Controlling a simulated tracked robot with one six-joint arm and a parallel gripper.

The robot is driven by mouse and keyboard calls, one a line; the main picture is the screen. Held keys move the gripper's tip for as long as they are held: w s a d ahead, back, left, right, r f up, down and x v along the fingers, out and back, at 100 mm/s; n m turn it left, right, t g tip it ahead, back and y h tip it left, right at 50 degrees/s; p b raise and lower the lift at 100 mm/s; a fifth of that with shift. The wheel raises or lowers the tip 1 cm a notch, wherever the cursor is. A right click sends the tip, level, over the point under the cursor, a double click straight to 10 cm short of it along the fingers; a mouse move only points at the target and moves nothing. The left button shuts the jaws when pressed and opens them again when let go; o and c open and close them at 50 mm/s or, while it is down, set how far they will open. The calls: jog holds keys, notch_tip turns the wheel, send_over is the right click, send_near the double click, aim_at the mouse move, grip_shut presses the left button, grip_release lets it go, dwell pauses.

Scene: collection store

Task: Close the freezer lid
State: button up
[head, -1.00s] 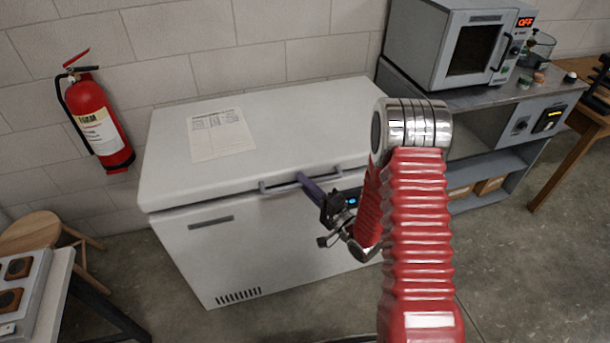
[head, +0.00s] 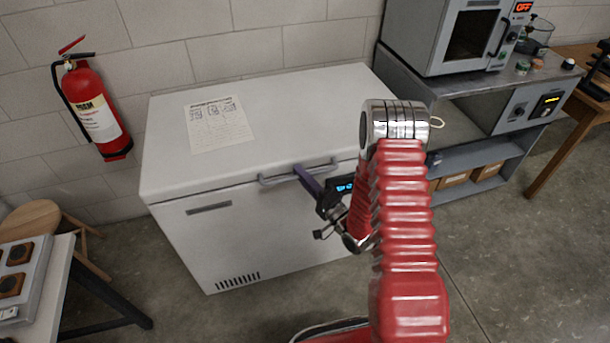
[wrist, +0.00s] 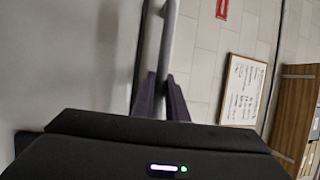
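The white chest freezer (head: 235,240) stands against the wall in the head view. Its lid (head: 290,105) lies down on the body, with only a thin seam along the front; I cannot tell whether a small gap is left. The grey lid handle (head: 275,179) runs along the lid's front edge. My gripper (head: 299,169) is at the handle, its purple fingers reaching it from the front. In the wrist view the fingers (wrist: 161,76) lie on both sides of the handle bar (wrist: 166,40), close against it.
A paper sheet (head: 218,123) lies on the lid. A fire extinguisher (head: 95,108) hangs on the left wall. A bench (head: 470,95) with an oven (head: 465,40) stands right of the freezer. A stool (head: 32,218) and table (head: 50,290) are at left. Floor at right is open.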

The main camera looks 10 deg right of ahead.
jog(key=shift+o, duration=0.9)
jog(key=shift+s+a+f, duration=0.1)
jog(key=shift+a+f, duration=0.05)
jog(key=shift+f, duration=0.3)
jog(key=shift+s+a+f, duration=0.1)
jog(key=shift+f, duration=0.3)
jog(key=shift+d, duration=0.15)
jog(key=shift+s+d, duration=0.1)
jog(key=v, duration=1.3)
jog(key=shift+s+r, duration=0.2)
jog(key=shift+r, duration=0.05)
jog(key=shift+m, duration=0.3)
